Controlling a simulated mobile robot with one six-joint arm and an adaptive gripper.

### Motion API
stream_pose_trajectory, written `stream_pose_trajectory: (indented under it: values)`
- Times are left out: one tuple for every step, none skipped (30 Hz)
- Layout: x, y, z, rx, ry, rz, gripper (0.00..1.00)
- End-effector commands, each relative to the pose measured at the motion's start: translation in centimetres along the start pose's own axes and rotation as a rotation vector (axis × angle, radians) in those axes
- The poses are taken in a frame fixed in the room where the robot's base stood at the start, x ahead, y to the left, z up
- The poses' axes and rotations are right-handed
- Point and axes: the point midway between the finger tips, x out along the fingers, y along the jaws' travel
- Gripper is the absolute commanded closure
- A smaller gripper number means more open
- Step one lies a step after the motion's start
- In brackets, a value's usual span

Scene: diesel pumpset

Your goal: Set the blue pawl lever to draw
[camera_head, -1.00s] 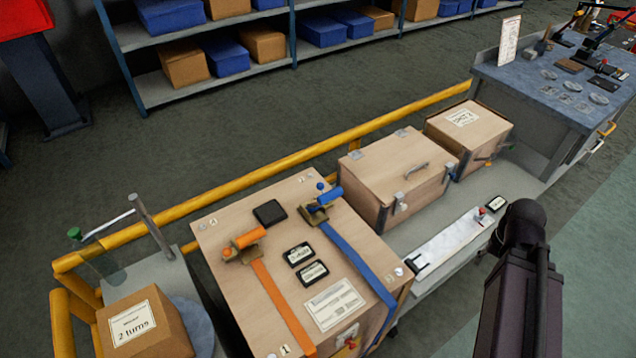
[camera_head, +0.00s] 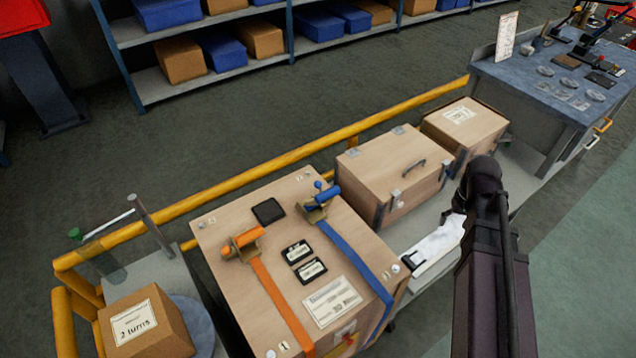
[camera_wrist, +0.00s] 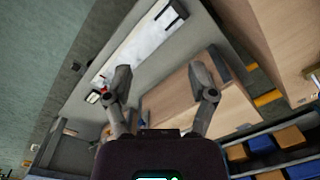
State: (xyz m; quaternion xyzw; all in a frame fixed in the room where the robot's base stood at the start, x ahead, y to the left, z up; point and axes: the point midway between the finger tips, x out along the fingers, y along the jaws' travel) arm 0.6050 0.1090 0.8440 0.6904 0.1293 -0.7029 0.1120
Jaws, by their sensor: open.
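The blue ratchet (camera_head: 322,198) sits at the far right of the large wooden crate (camera_head: 220,222), at the top of a blue strap (camera_head: 355,262). A small blue pawl lever (camera_head: 318,184) stands beside its blue handle; its exact setting is too small to read. My gripper (camera_wrist: 160,92) is open and empty in the wrist view, its two fingers spread above the bench. The crate's edge (camera_wrist: 283,40) shows there at upper right, but I do not see the blue lever. In the head view my arm is right of the crate, and the gripper is hidden.
An orange ratchet (camera_head: 243,243) and strap lie left of the blue one. A lidded wooden box (camera_head: 385,182) and a smaller box (camera_head: 463,135) stand right of the crate. A yellow rail (camera_head: 300,152) runs behind. A white plate (camera_head: 437,245) lies near my arm.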

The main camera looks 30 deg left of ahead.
Motion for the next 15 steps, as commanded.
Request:
stream_pose_trajectory:
  values:
    - [-0.6,-1.7,-2.2,-0.057,-0.003,-0.003,0.27]
    - [-0.7,-2.6,-3.0,-0.088,-0.005,-0.005,0.27]
    - [-0.9,-3.9,-4.0,-0.131,-0.007,-0.008,0.27]
    - [-1.0,-4.9,-4.8,-0.163,-0.009,-0.011,0.27]
    - [-1.2,-5.9,-5.5,-0.194,-0.011,-0.013,0.27]
    - [-1.4,-7.3,-6.5,-0.237,-0.013,-0.016,0.27]
    - [-1.5,-8.3,-7.2,-0.267,-0.015,-0.019,0.27]
    - [-1.6,-9.4,-7.9,-0.3,-0.017,-0.021,0.27]
    - [-1.8,-10.9,-8.8,-0.341,-0.02,-0.024,0.27]
    - [-1.9,-12.0,-9.4,-0.373,-0.021,-0.026,0.27]
    - [-2.1,-13.2,-10.1,-0.404,-0.023,-0.028,0.27]
    - [-2.3,-14.8,-10.9,-0.446,-0.025,-0.031,0.27]
    - [-2.4,-16.0,-11.5,-0.478,-0.027,-0.033,0.27]
    - [-2.5,-17.2,-12.0,-0.509,-0.029,-0.035,0.27]
    - [-2.7,-18.9,-12.7,-0.551,-0.031,-0.038,0.27]
